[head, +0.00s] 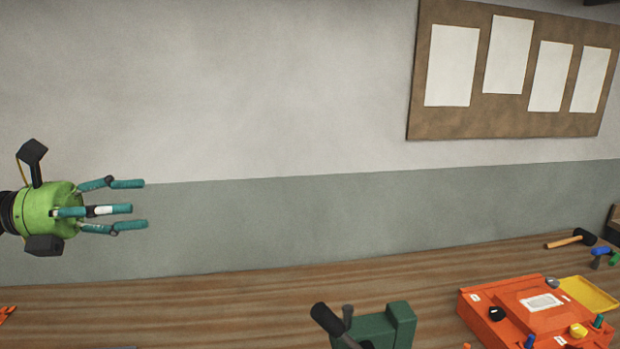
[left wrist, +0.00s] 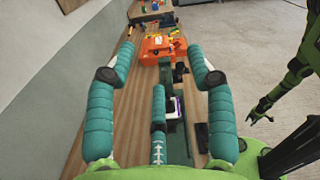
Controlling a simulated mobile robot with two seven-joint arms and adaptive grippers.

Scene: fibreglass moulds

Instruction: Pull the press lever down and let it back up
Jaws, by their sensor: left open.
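The green press (head: 400,325) stands at the bottom edge of the head view, partly cut off. Its lever has a black grip (head: 327,319) that leans up to the left. My left gripper (head: 140,206) is open and empty in front of the wall, to the left of the press and above the bench, well apart from the lever. In the left wrist view, the press (left wrist: 165,76) shows beyond the open fingers. My right gripper (left wrist: 258,113) shows small at the right of that view; its jaw state is unclear.
An orange mould (head: 480,307) lies on the wooden bench (head: 230,295) right of the press, with a yellow tray (head: 590,294) beside it. A mallet (head: 572,240) lies at the back right. A board with papers (head: 420,125) hangs on the wall. The bench's back left is mostly clear.

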